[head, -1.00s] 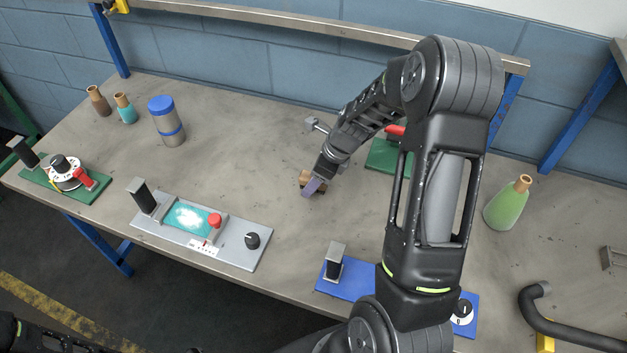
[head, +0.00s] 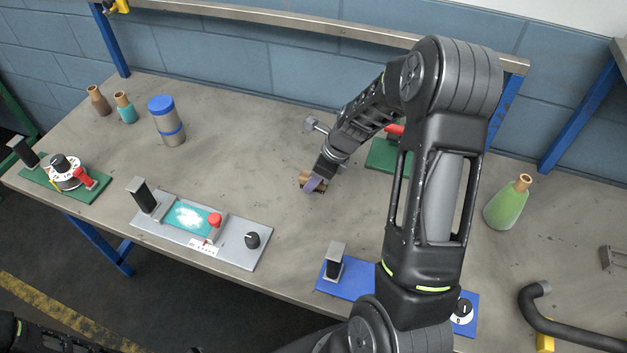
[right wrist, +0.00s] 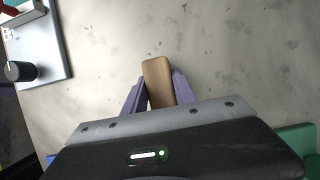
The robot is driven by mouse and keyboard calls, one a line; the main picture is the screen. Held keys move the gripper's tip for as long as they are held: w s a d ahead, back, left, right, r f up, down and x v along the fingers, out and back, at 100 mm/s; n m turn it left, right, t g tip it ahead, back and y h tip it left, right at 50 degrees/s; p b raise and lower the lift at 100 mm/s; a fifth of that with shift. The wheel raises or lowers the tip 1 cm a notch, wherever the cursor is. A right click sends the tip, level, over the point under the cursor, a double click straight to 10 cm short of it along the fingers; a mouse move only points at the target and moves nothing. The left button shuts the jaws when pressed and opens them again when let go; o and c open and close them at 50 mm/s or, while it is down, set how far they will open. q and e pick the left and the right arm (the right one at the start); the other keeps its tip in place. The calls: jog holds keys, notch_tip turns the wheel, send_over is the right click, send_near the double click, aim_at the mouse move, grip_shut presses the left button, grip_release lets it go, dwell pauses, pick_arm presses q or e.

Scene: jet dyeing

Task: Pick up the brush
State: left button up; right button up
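The brush, a brown wooden block in the head view (head: 306,177), lies on the table in the middle. Its rounded handle also shows in the right wrist view (right wrist: 158,80). My right gripper (head: 313,184) is down at the brush, with one purple finger in front of it in the head view. In the right wrist view the two purple fingers (right wrist: 159,84) lie close along both sides of the handle and seem to touch it. The brush's underside is hidden. My left gripper is out of view; only dark left-arm parts show at bottom left.
A grey panel with a teal screen (head: 240,228) lies front left of the brush. A blue panel (head: 345,284) is at the front and a green one (head: 380,157) behind my right arm. A blue-lidded canister (head: 167,122) stands back left. The table around the brush is clear.

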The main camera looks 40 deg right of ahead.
grip_shut()
notch_tip(320, 180, up, 10)
jog(key=shift+r+p, duration=0.1)
jog(key=shift+p, duration=0.2)
dwell(0.4)
dwell(0.4)
jog(key=shift+c, duration=0.2)
grip_release()
grip_shut()
